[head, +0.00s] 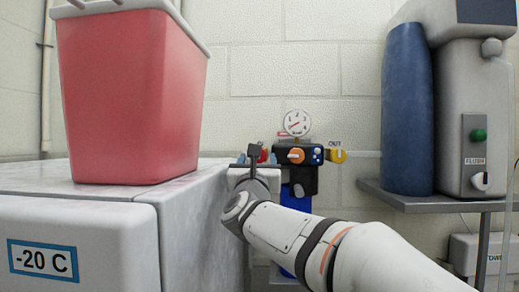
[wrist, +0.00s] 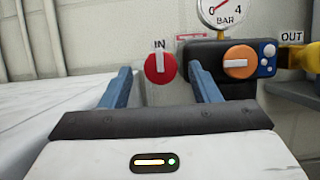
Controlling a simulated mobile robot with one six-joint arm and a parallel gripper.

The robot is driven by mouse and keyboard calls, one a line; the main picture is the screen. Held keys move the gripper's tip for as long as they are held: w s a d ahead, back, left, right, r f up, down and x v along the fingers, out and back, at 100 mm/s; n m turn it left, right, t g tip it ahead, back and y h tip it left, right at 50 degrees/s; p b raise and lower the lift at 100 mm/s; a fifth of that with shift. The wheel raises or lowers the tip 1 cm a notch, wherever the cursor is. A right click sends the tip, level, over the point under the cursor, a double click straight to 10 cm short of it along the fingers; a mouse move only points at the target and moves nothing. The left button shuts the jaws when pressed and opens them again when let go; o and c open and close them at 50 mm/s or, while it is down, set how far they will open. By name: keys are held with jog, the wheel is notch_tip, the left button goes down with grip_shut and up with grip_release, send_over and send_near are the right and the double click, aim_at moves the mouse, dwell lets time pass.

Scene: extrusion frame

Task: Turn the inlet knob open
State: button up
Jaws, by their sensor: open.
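The inlet knob (wrist: 153,70) is red and round with a pale bar that stands nearly upright, under the label IN in the wrist view. In the head view only a bit of red (head: 264,155) shows, mostly hidden behind my gripper. My gripper (wrist: 161,74) is open, with one blue finger on each side of the knob in the picture. The knob appears between the fingertips, with gaps on both sides. I cannot tell how far the tips are from it in depth. Nothing is held.
Right of the knob is a dark block with an orange knob (wrist: 240,61), a gauge (wrist: 221,10) and a yellow OUT fitting (head: 337,156). A freezer (head: 80,235) with a red bin (head: 130,95) stands left. A dispenser (head: 470,115) and blue cylinder (head: 407,110) stand right.

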jog(key=shift+p+x, duration=0.35)
jog(key=shift+x, duration=0.85)
jog(key=c, duration=1)
